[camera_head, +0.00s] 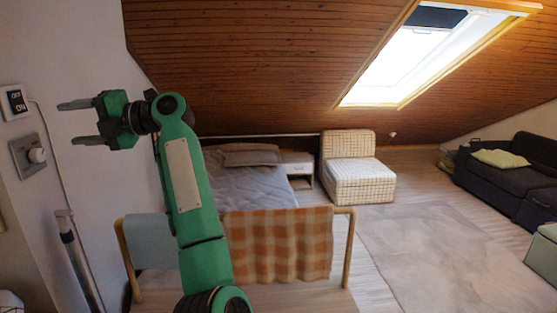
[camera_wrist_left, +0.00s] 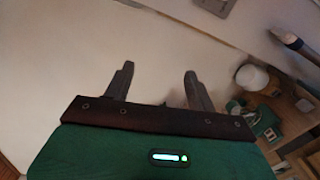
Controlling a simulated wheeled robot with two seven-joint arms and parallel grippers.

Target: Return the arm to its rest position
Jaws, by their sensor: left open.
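My left arm (camera_head: 184,178) is green and reaches up from the bottom of the head view, bending to the left at the top. My left gripper (camera_head: 75,122) is open and empty, raised in front of the white wall, with its two grey fingers pointing left. In the left wrist view the gripper's fingers (camera_wrist_left: 157,88) stand apart with only pale wall between them. My right gripper is not in view.
A wooden rack (camera_head: 345,250) with an orange checked cloth (camera_head: 278,245) stands close by the arm. A bed (camera_head: 240,185), chair (camera_head: 360,183) and sofa (camera_head: 510,180) are farther off. Floor at right is open.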

